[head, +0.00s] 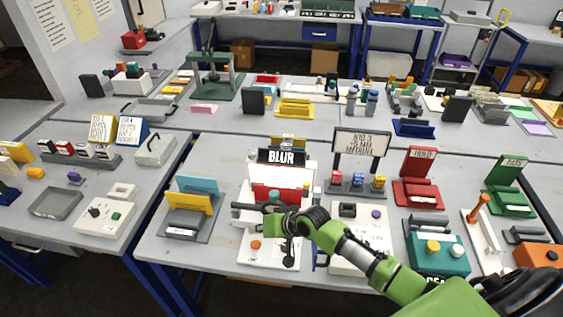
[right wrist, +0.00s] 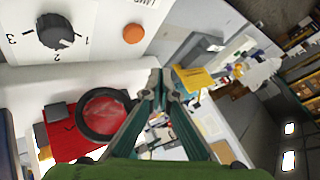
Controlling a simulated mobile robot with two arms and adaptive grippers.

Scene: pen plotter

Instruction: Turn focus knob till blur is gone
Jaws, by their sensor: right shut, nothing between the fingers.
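The focus device stands on the front table with a black BLUR sign (head: 282,157) above its lit white panel. A red block (head: 270,192) sits below that panel. The right wrist view shows the dark focus knob (right wrist: 55,32) on a white plate marked 1, 2 and 3; its exact setting is unclear. A black-ringed round lens (right wrist: 103,112) is in front of the red block. My right gripper (right wrist: 158,76) is shut and empty, apart from the knob. In the head view my right gripper (head: 283,224) is over the device, covering part of it. My left gripper is out of view.
An orange button (head: 255,244) is on the device's front plate. A white box with a purple knob (head: 376,214) stands just right, and a yellow and blue card holder (head: 190,203) to the left. Other stations crowd the table.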

